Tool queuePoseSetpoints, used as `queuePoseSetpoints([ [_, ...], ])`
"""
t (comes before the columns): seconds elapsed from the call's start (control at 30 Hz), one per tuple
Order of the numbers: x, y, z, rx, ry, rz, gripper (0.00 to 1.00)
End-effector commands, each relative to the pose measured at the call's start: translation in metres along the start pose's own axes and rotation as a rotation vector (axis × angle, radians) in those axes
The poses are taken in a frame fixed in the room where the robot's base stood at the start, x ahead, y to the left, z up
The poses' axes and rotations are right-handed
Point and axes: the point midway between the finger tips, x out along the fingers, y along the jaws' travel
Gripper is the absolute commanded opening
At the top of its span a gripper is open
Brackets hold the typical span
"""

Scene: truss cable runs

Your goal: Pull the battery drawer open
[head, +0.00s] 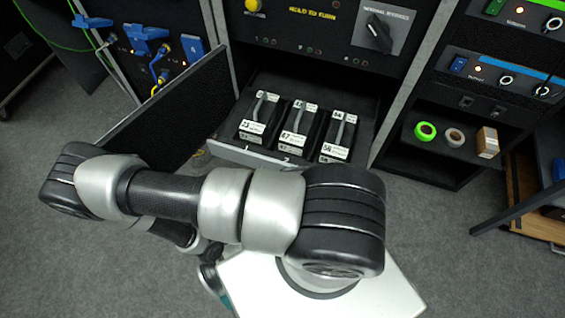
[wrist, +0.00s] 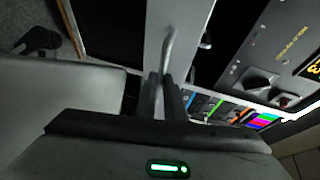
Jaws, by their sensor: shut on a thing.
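The battery drawer (head: 232,152) stands pulled out of the middle rack in the head view, with a light grey front edge marked with numbers. Three black batteries with grey carrying handles and white labels lie in it: the left one (head: 251,130), the middle one (head: 291,134) and the right one (head: 335,147). In the wrist view, my gripper (wrist: 170,95) is shut on a slim grey handle (wrist: 169,48), which stands against a light grey front (wrist: 187,25). The fingers hide the handle's near end. My arm hides the gripper and the handle in the head view.
An open black mesh door (head: 178,112) stands left of the drawer. A panel with a large rotary switch (head: 379,33) is above it.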

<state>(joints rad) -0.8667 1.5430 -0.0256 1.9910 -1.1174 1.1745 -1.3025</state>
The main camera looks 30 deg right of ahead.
Motion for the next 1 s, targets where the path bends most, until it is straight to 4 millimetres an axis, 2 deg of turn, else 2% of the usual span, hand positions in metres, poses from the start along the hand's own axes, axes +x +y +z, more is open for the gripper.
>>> queuePoseSetpoints([
  [0.2, -0.038, 0.009, -0.016, 0.000, 0.001, -0.001, 0.00],
  [0.4, -0.057, 0.012, -0.024, 0.000, 0.002, -0.002, 0.00],
  [0.6, -0.064, 0.013, -0.028, 0.001, 0.003, -0.003, 0.00],
  [0.93, -0.065, 0.013, -0.028, 0.001, 0.003, -0.003, 0.00],
  [0.97, -0.065, 0.013, -0.028, 0.001, 0.003, -0.003, 0.12],
  [1.0, -0.065, 0.013, -0.028, 0.001, 0.003, -0.003, 0.19],
])
